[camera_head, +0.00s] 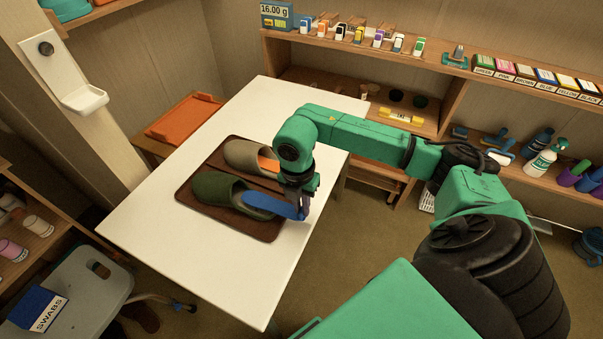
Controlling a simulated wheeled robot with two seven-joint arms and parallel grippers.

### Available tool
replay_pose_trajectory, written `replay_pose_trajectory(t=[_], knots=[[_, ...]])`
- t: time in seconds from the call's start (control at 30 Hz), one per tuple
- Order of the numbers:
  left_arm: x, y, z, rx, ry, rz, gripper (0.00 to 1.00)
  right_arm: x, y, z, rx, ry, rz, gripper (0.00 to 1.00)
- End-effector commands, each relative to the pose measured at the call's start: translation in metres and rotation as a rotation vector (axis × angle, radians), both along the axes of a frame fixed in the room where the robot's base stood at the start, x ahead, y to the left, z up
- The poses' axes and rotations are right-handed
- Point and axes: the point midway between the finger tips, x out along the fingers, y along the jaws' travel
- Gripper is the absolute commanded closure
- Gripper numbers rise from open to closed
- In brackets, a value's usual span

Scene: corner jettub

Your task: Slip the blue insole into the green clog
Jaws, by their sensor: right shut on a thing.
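The green clog (218,191) lies on a brown mat (245,226) on the white table, its toe to the left and its opening to the right. The blue insole (272,205) lies lengthwise at the clog's opening. Its left end reaches the opening; I cannot tell how deep it is in. My right gripper (301,212) points down and is shut on the insole's right end, beyond the clog's heel. A beige clog (246,155) with an orange insole (267,162) lies just behind the green one, partly hidden by my right arm. My left gripper is not in view.
The white table (165,240) is bare around the mat. An orange tray (184,118) is at the back left. A grey stool (75,290) with a blue swabs box (38,310) is at the lower left. Shelves (455,70) with small goods line the back wall.

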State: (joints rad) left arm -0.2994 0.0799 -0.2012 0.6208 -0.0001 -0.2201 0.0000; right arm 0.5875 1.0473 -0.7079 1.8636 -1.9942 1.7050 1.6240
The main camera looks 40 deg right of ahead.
Motion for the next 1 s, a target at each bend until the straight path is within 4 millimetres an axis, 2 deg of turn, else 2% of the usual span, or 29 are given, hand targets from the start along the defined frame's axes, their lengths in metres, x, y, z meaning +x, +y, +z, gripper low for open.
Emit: replay_pose_trajectory(t=[0.13,1.0], knots=[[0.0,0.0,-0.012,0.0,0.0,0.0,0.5,0.0,0.0,-0.015,0.0,0.0,0.0,1.0],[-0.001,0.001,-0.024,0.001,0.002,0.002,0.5,0.057,0.035,-0.014,0.006,-0.008,0.001,1.0]])
